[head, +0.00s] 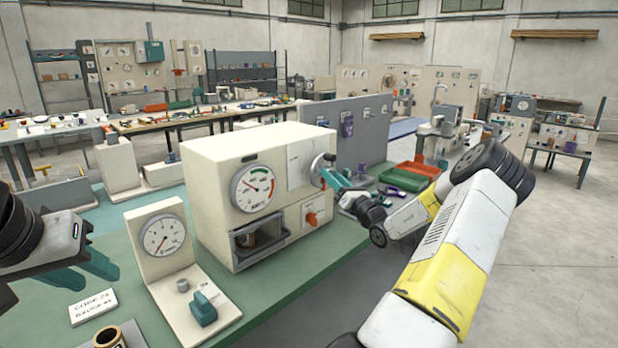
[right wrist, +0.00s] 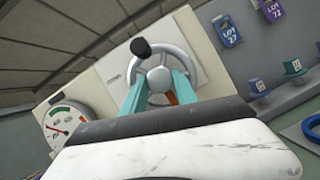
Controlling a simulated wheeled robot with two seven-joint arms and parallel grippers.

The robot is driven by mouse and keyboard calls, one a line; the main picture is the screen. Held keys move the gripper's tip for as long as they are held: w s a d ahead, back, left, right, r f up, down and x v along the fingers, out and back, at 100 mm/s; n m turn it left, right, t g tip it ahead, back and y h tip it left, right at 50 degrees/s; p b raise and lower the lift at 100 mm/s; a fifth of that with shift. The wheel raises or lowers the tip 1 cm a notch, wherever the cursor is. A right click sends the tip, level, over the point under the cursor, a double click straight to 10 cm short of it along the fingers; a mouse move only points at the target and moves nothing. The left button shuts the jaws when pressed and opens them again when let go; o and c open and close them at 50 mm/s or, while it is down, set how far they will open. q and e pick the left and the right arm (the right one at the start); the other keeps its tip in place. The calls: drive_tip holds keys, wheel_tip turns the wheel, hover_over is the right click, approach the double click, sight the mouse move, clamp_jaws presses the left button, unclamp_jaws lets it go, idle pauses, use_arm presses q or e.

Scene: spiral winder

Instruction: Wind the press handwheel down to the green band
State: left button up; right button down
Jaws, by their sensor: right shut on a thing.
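The cream press (head: 215,165) stands on the green bench. Its round dial (head: 257,190) has a red needle pointing to the upper left and green marking along its upper edge; the dial (right wrist: 62,122) also shows in the right wrist view. The grey handwheel (right wrist: 163,62) with a black knob (right wrist: 140,47) is on the press's right side. My right gripper (head: 328,176) is at the wheel, its teal fingers (right wrist: 158,88) shut on it; the exact contact is partly hidden. My left gripper (head: 90,268) is open and empty above the bench's left part.
A second gauge stand (head: 160,240) with a teal knob (head: 203,308) stands in front of the press. A label block (head: 93,307) and a brown ring (head: 108,338) lie nearby.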

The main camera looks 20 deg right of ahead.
drive_tip(key=shift+f, duration=0.1)
drive_tip(key=c, duration=1)
unclamp_jaws()
drive_tip(key=shift+o, duration=0.2)
drive_tip(key=v, duration=0.8)
